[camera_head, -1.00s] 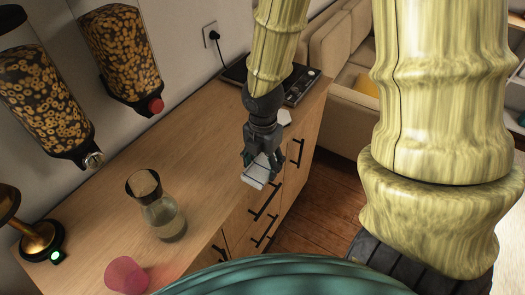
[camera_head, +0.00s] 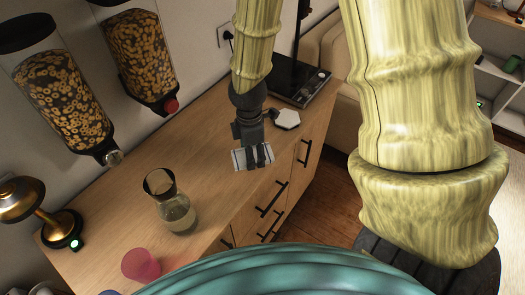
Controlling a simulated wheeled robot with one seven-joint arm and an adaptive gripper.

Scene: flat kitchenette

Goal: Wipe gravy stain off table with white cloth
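My gripper (camera_head: 254,160) is over the front part of the wooden counter top (camera_head: 205,140), pointing down, right of the glass carafe. A small, flat, pale piece that looks like the folded white cloth (camera_head: 239,160) is between its dark fingers, and they appear shut on it. I cannot tell whether the cloth touches the counter. I see no gravy stain on the visible counter; any mark under the cloth or gripper is hidden.
A white hexagonal piece (camera_head: 286,118) and a black hob (camera_head: 298,82) lie behind the gripper. Cereal dispensers (camera_head: 140,55) hang on the wall. A brass lamp (camera_head: 40,218) stands at left.

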